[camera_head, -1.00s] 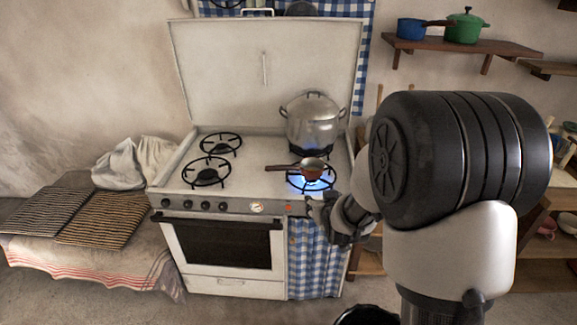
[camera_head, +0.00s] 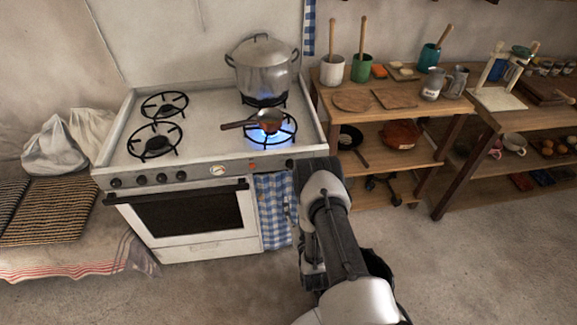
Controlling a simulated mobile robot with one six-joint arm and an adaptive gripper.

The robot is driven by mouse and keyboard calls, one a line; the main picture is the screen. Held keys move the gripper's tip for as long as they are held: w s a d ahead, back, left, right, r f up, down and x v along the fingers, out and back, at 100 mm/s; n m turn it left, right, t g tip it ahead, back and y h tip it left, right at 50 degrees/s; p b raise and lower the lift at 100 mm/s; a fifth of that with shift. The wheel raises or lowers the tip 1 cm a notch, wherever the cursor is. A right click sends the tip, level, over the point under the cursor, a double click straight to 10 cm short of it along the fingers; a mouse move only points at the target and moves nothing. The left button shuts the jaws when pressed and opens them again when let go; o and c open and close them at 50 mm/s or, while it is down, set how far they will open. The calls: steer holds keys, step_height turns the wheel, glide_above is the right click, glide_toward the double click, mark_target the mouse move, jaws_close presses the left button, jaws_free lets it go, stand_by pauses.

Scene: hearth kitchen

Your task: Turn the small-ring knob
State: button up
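The white stove (camera_head: 218,242) has a front panel with several dark knobs (camera_head: 140,180) on its left, a round gauge (camera_head: 217,169) and a small orange-red spot (camera_head: 252,165). A dark knob-like shape (camera_head: 290,163) shows at the panel's right end, beside my arm. I cannot tell which knob is the small-ring one. The left burners (camera_head: 156,146) show no flame. My arm stands in front of the stove's right end. My gripper is mostly hidden by it; its fingers are unclear.
A blue checked curtain (camera_head: 273,208) hangs below the panel's right end. A wooden shelf unit (camera_head: 420,160) with pans and jars stands just right of the stove. A cloth-covered bench (camera_head: 85,255) is at left. The floor in front is open.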

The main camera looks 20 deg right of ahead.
mark_target(291, 166)
steer(key=b+x, duration=0.4)
steer(key=x, duration=1.3)
steer(key=shift+f+b, duration=0.1)
steer(key=shift+b, duration=0.25)
steer(key=c, duration=1)
steer(key=shift+c, duration=0.2)
